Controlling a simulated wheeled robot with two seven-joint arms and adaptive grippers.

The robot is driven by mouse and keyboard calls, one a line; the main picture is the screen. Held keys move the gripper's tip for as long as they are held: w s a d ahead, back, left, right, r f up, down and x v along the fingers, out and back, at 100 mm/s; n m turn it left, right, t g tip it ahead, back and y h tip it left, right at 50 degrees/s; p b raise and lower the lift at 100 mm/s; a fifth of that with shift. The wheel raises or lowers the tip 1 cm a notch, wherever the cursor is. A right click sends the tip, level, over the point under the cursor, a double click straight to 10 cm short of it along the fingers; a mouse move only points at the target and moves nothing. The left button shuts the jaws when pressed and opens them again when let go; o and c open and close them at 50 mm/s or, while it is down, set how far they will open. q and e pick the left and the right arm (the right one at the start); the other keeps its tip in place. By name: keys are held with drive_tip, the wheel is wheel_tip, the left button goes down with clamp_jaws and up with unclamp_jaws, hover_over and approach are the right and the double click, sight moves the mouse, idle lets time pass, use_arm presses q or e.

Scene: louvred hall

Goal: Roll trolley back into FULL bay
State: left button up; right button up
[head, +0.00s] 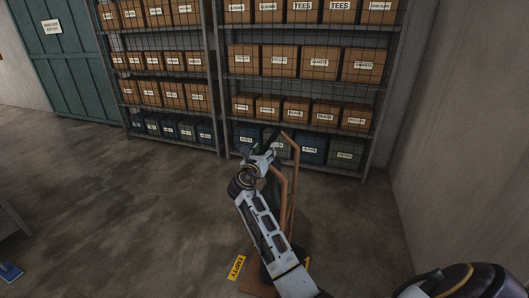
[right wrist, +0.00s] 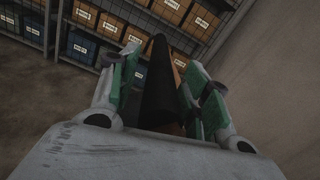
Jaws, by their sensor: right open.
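The trolley (head: 295,165) has an upright orange-brown tubular frame and stands in front of the shelves, partly hidden behind my right arm. My right gripper (head: 268,155) is at the top of this frame. In the right wrist view, its green-padded fingers (right wrist: 158,88) are open on either side of a black handle grip (right wrist: 157,75), with the right finger close to it. Whether either finger touches the grip is unclear. A yellow floor label (head: 236,267), which seems to read EMPTY, lies beside the trolley's base. No FULL label is readable. My left gripper is out of view.
Metal mesh shelves (head: 300,38) with several cardboard boxes and dark bins stand behind the trolley. A grey wall (head: 460,130) closes off the right side. A green door (head: 62,60) is at the back left. The concrete floor (head: 120,200) to the left is mostly clear.

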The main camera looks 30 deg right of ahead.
drive_tip(key=shift+w+d, duration=0.1)
clamp_jaws()
idle(0.4)
